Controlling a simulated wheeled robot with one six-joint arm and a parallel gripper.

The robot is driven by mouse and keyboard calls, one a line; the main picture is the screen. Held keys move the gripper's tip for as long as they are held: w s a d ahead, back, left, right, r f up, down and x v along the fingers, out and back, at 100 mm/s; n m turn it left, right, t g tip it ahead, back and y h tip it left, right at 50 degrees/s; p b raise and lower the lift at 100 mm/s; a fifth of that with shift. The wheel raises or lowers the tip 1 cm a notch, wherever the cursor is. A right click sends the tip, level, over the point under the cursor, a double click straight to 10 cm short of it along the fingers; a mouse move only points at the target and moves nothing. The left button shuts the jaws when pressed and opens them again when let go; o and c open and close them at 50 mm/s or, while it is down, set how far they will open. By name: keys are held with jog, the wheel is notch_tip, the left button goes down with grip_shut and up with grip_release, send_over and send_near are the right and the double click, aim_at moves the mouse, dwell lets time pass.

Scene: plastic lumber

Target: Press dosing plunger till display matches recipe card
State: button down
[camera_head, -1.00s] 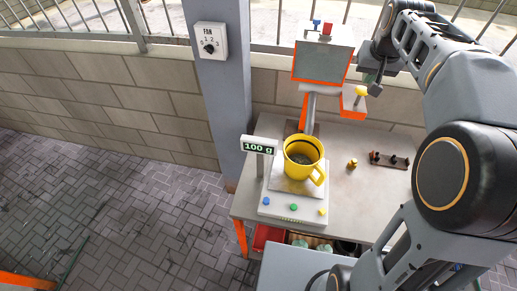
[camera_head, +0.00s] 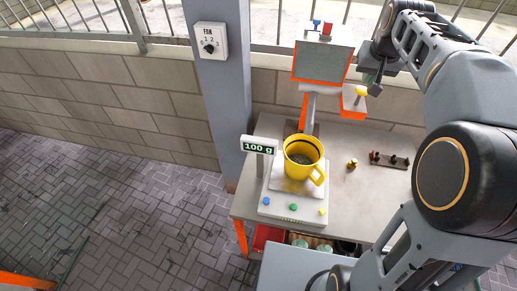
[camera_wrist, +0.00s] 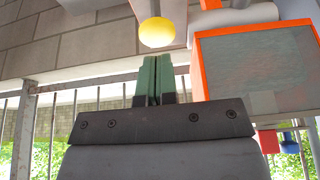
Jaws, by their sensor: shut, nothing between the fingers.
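The dosing plunger has a yellow knob (camera_head: 361,91) on a pale stem above an orange-edged box. The knob also shows in the wrist view (camera_wrist: 157,32), just beyond my fingertips with a small gap in the picture. My gripper (camera_wrist: 157,78) is shut and empty; in the head view its tip (camera_head: 374,90) is right beside the knob. Whether they touch I cannot tell. The display (camera_head: 258,146) on the scale reads 100 g. A yellow mug (camera_head: 304,158) with dark contents stands upright on the scale (camera_head: 290,204). I see no readable recipe card.
The dispenser's grey hopper (camera_head: 322,64) with orange edges stands left of my gripper. A small brass-coloured weight (camera_head: 352,164) and a rack of dark pieces (camera_head: 389,160) are on the table (camera_head: 345,203).

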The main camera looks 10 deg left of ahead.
aim_at(363, 89)
jog(key=shift+f, duration=0.2)
jog(key=shift+f+b, duration=1.45)
jog(key=shift+f, duration=0.25)
jog(key=shift+r, duration=0.15)
jog(key=shift+r+p, duration=2.5)
jog(key=shift+r, duration=0.3)
dwell(0.3)
jog(key=s+f+b, duration=0.1)
jog(key=s+f, duration=0.5)
jog(key=s, duration=0.6)
jog(key=s+f+b, duration=0.2)
jog(key=s+f, duration=0.5)
jog(key=s, duration=0.5)
jog(key=shift+s, duration=0.25)
